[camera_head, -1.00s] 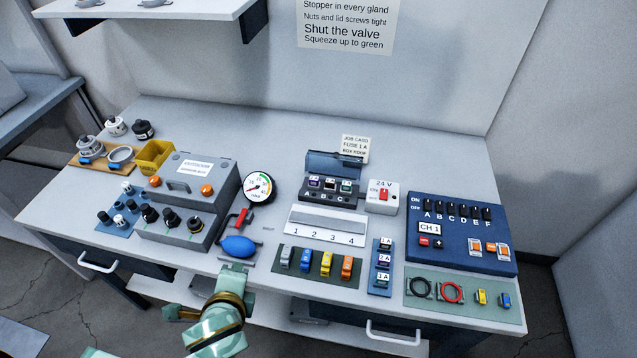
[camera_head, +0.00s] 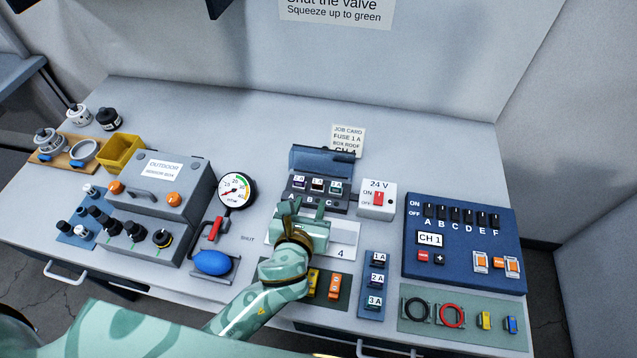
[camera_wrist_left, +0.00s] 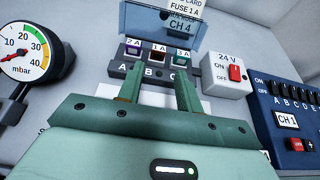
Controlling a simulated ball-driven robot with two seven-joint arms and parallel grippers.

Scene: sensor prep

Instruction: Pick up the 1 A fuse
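A fuse labelled 1 A (camera_head: 318,184) sits in the middle slot of the black fuse box (camera_head: 318,207), between a 2 A fuse (camera_head: 300,182) and a 3 A fuse (camera_head: 336,188). It also shows in the left wrist view (camera_wrist_left: 158,50). Another 1 A fuse (camera_head: 379,258) is at the top of the blue rack (camera_head: 363,285), above 2 A and 3 A fuses. My left gripper (camera_head: 302,205) is open and empty, just in front of the fuse box. In the left wrist view its fingers (camera_wrist_left: 157,84) stand apart below the box. My right gripper is not in view.
The box's blue lid (camera_head: 325,160) stands open behind the fuses. The 24 V switch (camera_head: 377,200) is close on the right, with the blue switch panel (camera_head: 463,250) beyond. A gauge (camera_head: 236,190) and blue bulb (camera_head: 212,262) are left. A job card (camera_head: 347,140) reads FUSE 1 A.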

